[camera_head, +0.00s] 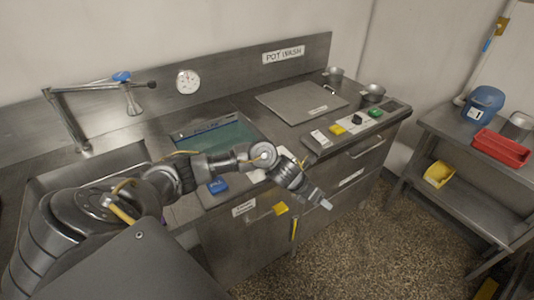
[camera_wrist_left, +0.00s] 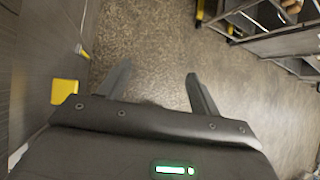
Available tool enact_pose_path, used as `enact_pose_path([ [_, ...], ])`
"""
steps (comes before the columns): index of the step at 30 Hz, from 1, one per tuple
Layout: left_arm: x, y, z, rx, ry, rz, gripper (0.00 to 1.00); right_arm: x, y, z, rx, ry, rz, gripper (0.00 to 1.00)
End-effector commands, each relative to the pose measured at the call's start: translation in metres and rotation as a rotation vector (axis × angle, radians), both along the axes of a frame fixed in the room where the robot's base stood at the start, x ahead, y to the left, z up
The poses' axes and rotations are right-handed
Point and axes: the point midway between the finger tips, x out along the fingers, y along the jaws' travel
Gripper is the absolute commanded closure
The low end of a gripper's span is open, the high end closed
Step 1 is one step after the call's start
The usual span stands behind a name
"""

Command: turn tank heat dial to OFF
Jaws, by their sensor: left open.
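A control panel (camera_head: 347,124) sits on the right part of the steel counter near its front edge. It carries a yellow control (camera_head: 338,129), a black knob (camera_head: 357,118) and a green control (camera_head: 376,112). Its labels are too small to read, so I cannot tell which is the tank heat dial or its setting. My left gripper (camera_head: 323,202) is below and in front of this panel, out past the counter's front, touching nothing. In the left wrist view its fingers (camera_wrist_left: 160,88) are apart and empty, with floor between them. My right gripper is not in view.
A water-filled tank (camera_head: 225,142) and a steel lid (camera_head: 302,101) are in the counter. A round white gauge (camera_head: 188,81) is on the backsplash. A side table at right holds a blue container (camera_head: 483,103) and a red bin (camera_head: 500,148). Speckled floor (camera_head: 370,240) is clear.

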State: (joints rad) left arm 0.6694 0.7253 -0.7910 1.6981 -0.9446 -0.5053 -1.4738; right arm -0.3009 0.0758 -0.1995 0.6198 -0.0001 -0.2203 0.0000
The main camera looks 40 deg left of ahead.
Motion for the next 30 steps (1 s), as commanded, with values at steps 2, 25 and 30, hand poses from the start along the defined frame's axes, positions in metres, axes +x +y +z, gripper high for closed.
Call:
enact_pose_path([
  [2, 0.021, 0.057, 0.025, 0.151, -0.023, -0.153, 0.36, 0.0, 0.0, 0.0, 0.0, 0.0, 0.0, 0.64],
  [25, -0.008, 0.258, 0.147, 0.369, 0.029, -0.611, 0.36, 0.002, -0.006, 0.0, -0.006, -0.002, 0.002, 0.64],
  [30, -0.003, 0.25, 0.123, 0.367, 0.032, -0.612, 0.36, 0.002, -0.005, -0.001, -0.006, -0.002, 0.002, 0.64],
])
